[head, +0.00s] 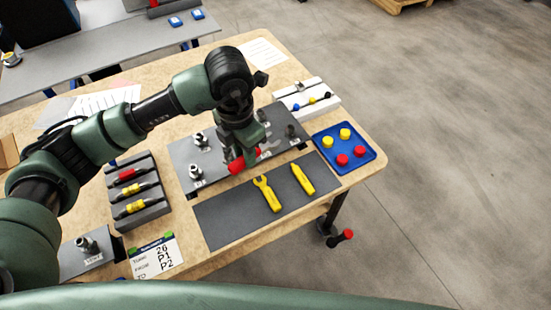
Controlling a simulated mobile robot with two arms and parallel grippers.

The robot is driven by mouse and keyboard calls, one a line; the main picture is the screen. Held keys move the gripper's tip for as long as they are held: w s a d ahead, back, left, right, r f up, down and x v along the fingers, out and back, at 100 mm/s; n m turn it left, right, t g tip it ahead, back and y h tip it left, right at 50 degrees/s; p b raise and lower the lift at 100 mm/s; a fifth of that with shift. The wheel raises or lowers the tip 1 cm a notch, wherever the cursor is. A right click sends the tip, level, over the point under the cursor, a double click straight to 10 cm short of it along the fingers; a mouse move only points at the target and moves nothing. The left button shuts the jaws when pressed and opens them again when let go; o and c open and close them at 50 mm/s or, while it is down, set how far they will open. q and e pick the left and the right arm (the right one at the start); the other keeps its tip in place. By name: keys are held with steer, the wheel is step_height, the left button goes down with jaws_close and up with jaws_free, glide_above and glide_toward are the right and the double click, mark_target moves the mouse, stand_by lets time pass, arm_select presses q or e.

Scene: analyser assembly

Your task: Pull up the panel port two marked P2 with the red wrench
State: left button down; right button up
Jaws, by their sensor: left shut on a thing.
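The grey panel (181,153) lies on the wooden table with several metal ports standing on it. Two show at its left, a back one (200,139) and a front one (195,171); others stand to the right, partly behind my arm. The port labels are too small to read, so I cannot tell which is P2. My left gripper (238,153) points down over the panel's middle, shut on the red wrench (237,164). Only parts of the wrench show, low over the panel; the gripper hides its contact with any port. My right gripper is out of view.
A dark mat (232,219) in front holds a yellow wrench (266,193) and another yellow tool (302,179). A blue tray (325,141) with red and yellow caps is at right. A tool rack (149,213), a card (154,259) and a single-port plate (72,262) are at left.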

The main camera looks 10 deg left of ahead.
mark_target(259, 155)
arm_select(q)
steer(key=d+n, duration=0.1)
steer(key=n, duration=0.2)
steer(key=w+d+f+n, duration=0.1)
steer(key=n, duration=0.2)
steer(key=d+f+n, duration=0.1)
steer(key=n, duration=0.2)
steer(key=shift+w+f, duration=0.15)
steer(key=shift+w, duration=0.1)
steer(key=d+f+n, duration=0.1)
steer(key=n, duration=0.3)
steer(key=d+f+n, duration=0.1)
steer(key=n, duration=0.4)
steer(key=w+d+f+n, duration=0.1)
steer(key=n, duration=0.3)
steer(key=shift+d+f, duration=0.2)
steer(key=shift+d, duration=0.2)
steer(key=shift+f, duration=0.1)
steer(key=shift+w+a+f+b, duration=0.15)
steer(key=shift+a+f+b, duration=0.35)
steer(key=shift+a+f, duration=0.15)
steer(key=shift+w+a+f+b, duration=0.15)
steer(key=shift+a+f+b, duration=0.35)
steer(key=shift+f, duration=0.2)
